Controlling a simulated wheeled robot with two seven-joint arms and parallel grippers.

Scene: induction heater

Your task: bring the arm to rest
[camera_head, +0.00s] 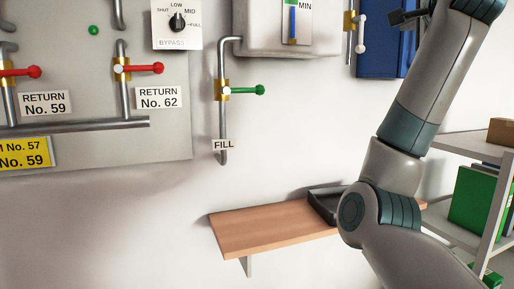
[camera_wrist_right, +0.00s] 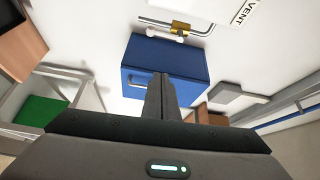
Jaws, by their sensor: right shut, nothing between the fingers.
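My right arm rises from the bottom right of the head view, bent at the elbow, in front of the wall and shelf. Part of my right gripper (camera_head: 405,17) shows at the top edge, in front of a blue cabinet (camera_head: 380,55). In the right wrist view the two dark fingers of the right gripper (camera_wrist_right: 161,92) are together, with nothing between them. Behind them is the blue cabinet (camera_wrist_right: 165,68) with a handle; the fingers hide part of it. I cannot tell the gap between fingers and cabinet. My left gripper is not in view.
A wooden wall shelf (camera_head: 262,232) carries a black tray (camera_head: 325,205), partly behind my arm. A rack (camera_head: 475,146) with green boxes stands at right. The FILL valve's green handle (camera_head: 245,90) and the panel's red handles (camera_head: 145,68) stick out. Bare wall lies below the panel.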

